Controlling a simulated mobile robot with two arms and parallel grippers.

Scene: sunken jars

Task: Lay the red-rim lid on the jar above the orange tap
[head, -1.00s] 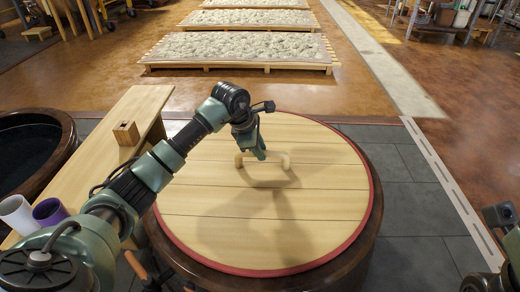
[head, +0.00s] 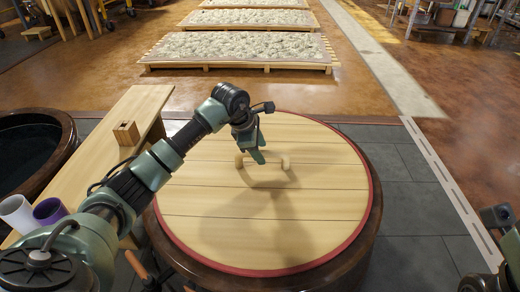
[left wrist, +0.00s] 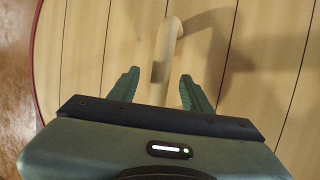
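The round pale wooden lid with a red rim (head: 310,215) lies over the top of a dark round jar (head: 368,240) and covers its mouth. Its light wooden bar handle (head: 270,162) stands near the middle; it also shows in the left wrist view (left wrist: 166,45). My left gripper (head: 258,155) is at the handle. In the left wrist view its two green fingers (left wrist: 158,88) are spread apart, with the handle's end between and just beyond the tips. A small orange part (head: 136,264), perhaps the tap, shows low at the jar's left.
A wooden bench (head: 95,150) with a small wooden block (head: 126,133), a white cup (head: 18,213) and a purple cup (head: 49,211) stands at the left. Beyond it is an open dark vat (head: 65,165). Low slatted beds (head: 235,50) lie ahead. Grey floor at the right is clear.

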